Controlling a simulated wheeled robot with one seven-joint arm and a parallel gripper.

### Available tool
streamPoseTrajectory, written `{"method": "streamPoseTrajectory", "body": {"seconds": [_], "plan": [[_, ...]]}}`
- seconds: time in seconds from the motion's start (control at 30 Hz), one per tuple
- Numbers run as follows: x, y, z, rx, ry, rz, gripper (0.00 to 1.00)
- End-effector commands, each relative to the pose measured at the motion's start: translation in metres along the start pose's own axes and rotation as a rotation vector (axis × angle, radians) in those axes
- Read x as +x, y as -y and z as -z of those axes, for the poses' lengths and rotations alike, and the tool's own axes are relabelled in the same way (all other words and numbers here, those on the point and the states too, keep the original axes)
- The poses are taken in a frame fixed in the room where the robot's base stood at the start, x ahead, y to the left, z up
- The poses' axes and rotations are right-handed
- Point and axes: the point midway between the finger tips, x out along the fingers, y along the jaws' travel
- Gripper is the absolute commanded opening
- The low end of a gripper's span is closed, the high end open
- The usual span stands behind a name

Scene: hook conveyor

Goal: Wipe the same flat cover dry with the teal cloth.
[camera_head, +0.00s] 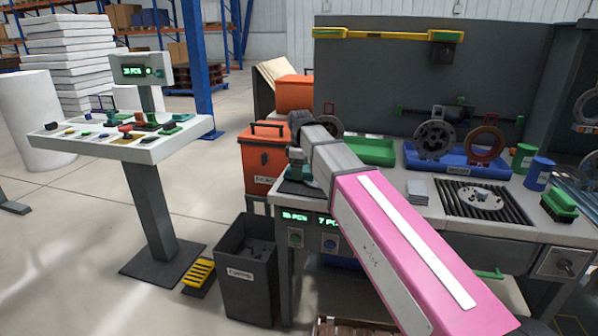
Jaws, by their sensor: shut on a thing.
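My arm reaches across the bench to its left end. My gripper (297,155) points down there, small and partly hidden by my arm's links. It is shut on a small teal thing (296,171), which looks like the teal cloth, low over a dark square pad (300,189). Whether the cloth touches the pad cannot be told. A flat, light grey cover with holes (482,197) lies on a black slatted grate (458,211) at the right of the bench, well apart from my gripper. Whether it is wet cannot be told.
A blue tray (452,167) holds round metal parts behind the grate. Grey plates (417,191) are stacked left of it. A green brush (559,205) and a blue can (538,173) stand at the right. A black bin (247,270) stands on the floor.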

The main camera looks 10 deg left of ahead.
Motion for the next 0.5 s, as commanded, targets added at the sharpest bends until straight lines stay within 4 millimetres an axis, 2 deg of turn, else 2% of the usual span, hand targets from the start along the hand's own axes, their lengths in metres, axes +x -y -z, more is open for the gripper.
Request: {"method": "streamPoseTrajectory", "body": {"seconds": [0.5], "plan": [[0.000, -0.023, 0.001, -0.001, 0.000, -0.003, 0.50]]}}
